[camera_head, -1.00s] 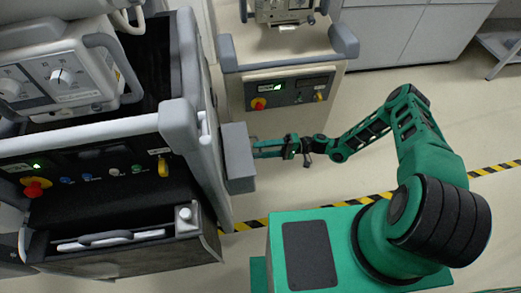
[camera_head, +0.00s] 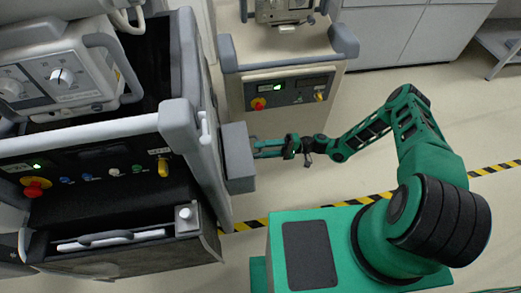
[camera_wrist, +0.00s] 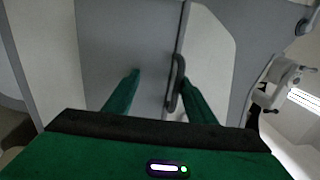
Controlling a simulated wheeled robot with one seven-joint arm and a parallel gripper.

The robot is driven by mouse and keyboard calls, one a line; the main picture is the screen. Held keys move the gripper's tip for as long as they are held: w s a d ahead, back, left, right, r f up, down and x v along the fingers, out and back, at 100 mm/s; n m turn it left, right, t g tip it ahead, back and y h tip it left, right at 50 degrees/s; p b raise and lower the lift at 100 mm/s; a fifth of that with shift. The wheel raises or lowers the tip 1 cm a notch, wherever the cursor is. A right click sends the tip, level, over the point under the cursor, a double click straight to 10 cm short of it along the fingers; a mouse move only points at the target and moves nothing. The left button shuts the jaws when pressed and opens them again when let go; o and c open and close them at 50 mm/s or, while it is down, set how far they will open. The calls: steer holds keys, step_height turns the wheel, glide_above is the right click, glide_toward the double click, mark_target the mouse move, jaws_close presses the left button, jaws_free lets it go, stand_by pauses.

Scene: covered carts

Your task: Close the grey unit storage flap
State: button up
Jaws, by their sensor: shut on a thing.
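The grey unit is the large cart at the left (camera_head: 215,170) in the head view. A plain grey box-like flap (camera_head: 238,158) stands out from its right side. My gripper (camera_head: 254,147) is at the flap's right face, with its fingers pointing left. A dark handle (camera_wrist: 176,85) shows beside the right finger. The exact contact at the fingertips is hard to make out.
A second cart (camera_head: 290,70) with a control panel stands behind my arm. Grey cabinets (camera_head: 415,35) line the back, and a low shelf (camera_head: 503,48) is at the far right. Black-and-yellow tape (camera_head: 496,168) crosses the floor. Open floor lies around my arm.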

steer(key=d, duration=0.3)
steer(key=w+d+f, duration=0.1)
steer(key=d, duration=0.5)
steer(key=shift+w+d+f, duration=0.2)
steer(key=shift+d, duration=0.1)
steer(key=shift+c, duration=0.6)
steer(key=shift+d, duration=0.5)
steer(key=shift+r, duration=0.1)
steer(key=s+d+r+m+g+h, duration=0.1)
steer(key=s+d+r+h, duration=0.1)
steer(key=d+r+h, duration=0.75)
steer(key=s+d+r+m+h, duration=0.1)
steer(key=s+d+r+h, duration=0.3)
steer(key=d+r, duration=1.1)
steer(key=s+d+r+m+t+h, duration=0.1)
steer(key=s+r+m+t+h, duration=0.2)
steer(key=s+r, duration=1.7)
steer(key=s+m+h, duration=0.1)
steer(key=m+h, duration=0.1)
steer(key=shift+s+d+m, duration=0.15)
steer(key=shift+s+m, duration=0.05)
steer(key=shift+m, duration=0.2)
